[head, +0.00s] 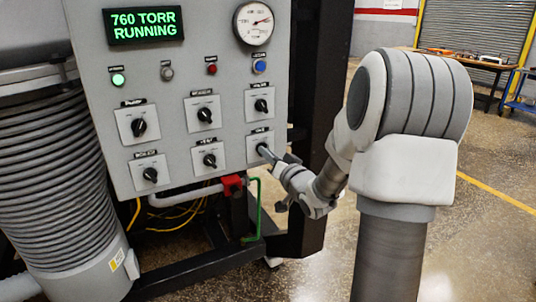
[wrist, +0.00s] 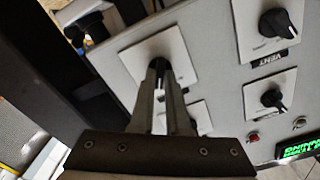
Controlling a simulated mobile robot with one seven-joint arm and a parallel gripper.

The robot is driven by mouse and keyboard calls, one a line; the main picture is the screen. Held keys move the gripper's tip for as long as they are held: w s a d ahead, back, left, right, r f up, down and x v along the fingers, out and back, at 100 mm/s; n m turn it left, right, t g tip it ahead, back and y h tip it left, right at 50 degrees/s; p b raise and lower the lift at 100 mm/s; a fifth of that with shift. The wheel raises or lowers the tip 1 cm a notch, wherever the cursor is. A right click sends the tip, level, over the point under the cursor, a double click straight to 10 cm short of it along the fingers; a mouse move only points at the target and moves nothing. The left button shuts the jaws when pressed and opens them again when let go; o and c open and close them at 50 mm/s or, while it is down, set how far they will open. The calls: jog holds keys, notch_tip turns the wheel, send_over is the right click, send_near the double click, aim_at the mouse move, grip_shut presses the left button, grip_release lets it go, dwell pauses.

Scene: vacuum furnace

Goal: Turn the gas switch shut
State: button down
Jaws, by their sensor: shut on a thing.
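The gas switch is a black rotary knob (wrist: 158,72) on a pale square plate (wrist: 178,45), at the lower right of the grey control panel in the head view. Its plate also shows in the head view (head: 254,153). My gripper (head: 267,155) reaches it from the right. In the wrist view the two fingers of my gripper (wrist: 161,70) are on either side of the knob, shut on it. The fingers hide much of the knob, and its pointer angle and label cannot be read.
Several similar knobs sit close by, including a vent knob (wrist: 275,22) and one at the middle bottom (head: 210,160). The display (head: 144,26) reads 760 TORR RUNNING. A red valve (head: 232,185) and green pipe (head: 255,210) are just below the panel.

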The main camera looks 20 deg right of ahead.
jog(key=shift+a+n+b, duration=0.1)
jog(key=shift+n+b, duration=5.85)
jog(key=shift+n, duration=0.05)
jog(key=c, duration=0.9)
grip_release()
jog(key=shift+s, duration=0.1)
